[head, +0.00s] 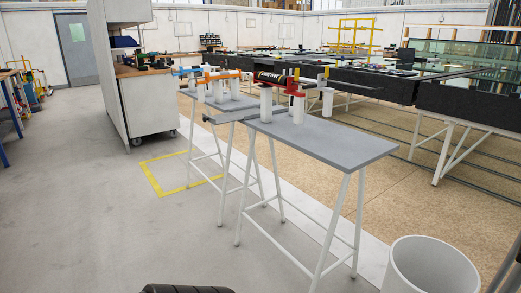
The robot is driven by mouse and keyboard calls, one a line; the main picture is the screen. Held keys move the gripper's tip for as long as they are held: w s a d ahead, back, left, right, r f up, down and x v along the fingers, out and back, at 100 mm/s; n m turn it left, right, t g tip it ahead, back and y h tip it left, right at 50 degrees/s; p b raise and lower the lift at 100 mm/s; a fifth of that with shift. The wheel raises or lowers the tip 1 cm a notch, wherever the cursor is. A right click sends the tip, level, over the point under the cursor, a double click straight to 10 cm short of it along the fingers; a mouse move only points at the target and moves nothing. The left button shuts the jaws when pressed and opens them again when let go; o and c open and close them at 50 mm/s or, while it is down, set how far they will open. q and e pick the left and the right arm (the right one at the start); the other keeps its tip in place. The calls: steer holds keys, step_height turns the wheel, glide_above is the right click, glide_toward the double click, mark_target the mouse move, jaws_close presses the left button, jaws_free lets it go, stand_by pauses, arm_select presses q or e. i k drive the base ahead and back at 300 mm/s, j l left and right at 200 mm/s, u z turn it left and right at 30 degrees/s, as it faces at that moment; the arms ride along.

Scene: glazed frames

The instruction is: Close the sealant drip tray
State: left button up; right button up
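A grey, flat tray-like piece (232,116) juts out to the left from the near grey trestle table (345,140), below the sealant equipment. It looks like the drip tray pulled out, but its inside is too small to make out. Above it is a black sealant unit with white lettering (268,77). White cylinders (266,105) stand by it on the table, with a red clamp-like part (293,84) beside them.
A white round bin (430,268) stands at the lower right. A white cabinet (135,90) stands at the left back. A yellow floor marking (150,178) lies left of the table's legs. The grey floor at left is open. Black-sided benches (360,85) fill the back right.

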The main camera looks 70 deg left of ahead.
mark_target(233, 116)
steer(key=u, duration=2.55)
steer(key=i+l+z, duration=0.1)
steer(key=i, duration=0.6)
